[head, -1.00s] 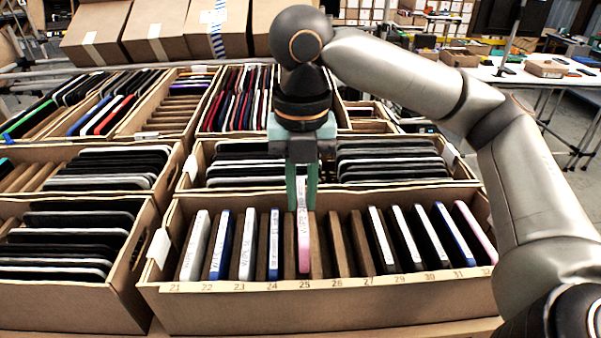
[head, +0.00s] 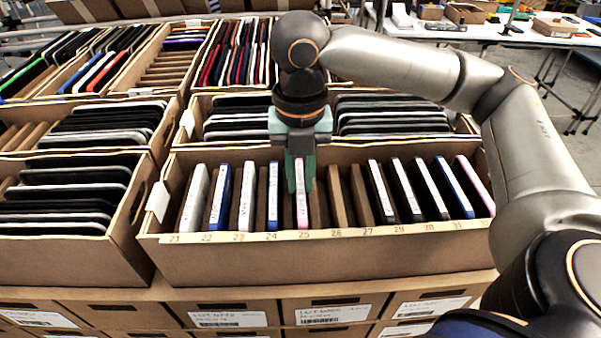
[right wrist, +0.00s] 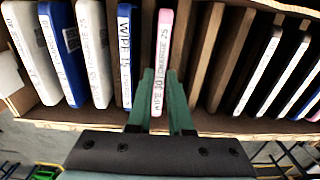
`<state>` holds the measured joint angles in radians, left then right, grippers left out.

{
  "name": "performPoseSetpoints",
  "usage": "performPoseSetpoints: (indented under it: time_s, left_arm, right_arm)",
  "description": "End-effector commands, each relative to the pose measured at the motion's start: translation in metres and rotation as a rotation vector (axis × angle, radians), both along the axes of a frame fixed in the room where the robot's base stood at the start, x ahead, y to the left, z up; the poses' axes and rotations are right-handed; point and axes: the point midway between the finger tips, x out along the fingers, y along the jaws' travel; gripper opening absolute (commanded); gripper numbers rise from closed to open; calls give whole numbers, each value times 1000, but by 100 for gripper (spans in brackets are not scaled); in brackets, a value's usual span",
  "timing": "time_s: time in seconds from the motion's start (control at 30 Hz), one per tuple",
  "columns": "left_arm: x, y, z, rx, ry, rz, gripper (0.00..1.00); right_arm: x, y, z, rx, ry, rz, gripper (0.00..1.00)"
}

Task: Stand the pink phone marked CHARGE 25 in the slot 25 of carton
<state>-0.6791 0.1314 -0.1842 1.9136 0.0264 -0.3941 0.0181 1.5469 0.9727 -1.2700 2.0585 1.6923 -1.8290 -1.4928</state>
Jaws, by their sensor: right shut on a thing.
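The pink phone (head: 302,208) with a white label strip stands in slot 25 of the front carton (head: 330,260). In the right wrist view its label (right wrist: 162,60) reads WIPE 30 and CHARGE 25. Its top is about level with the neighbouring phones. My right gripper (head: 301,183) comes from above, its green fingers shut on the phone's two sides. In the right wrist view the fingers (right wrist: 160,78) flank the phone. The phone's lower part is hidden in the carton. My left gripper is not in view.
A blue phone (head: 273,195) stands just left, in slot 24. Brown dividers (head: 337,195) with empty slots lie right of the pink phone, then several more phones. Other filled cartons (head: 70,215) stand left and behind. Labelled boxes (head: 235,315) are below.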

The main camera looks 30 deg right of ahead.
Motion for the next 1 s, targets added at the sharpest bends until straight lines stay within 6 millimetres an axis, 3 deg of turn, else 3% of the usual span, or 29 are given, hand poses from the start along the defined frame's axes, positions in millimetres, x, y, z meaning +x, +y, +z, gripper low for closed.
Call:
performPoseSetpoints:
  time_s: [1.0]
  left_arm:
    - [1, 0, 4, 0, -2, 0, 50]
  right_arm:
    - [0, 0, -5, 0, -1, 0, 0]
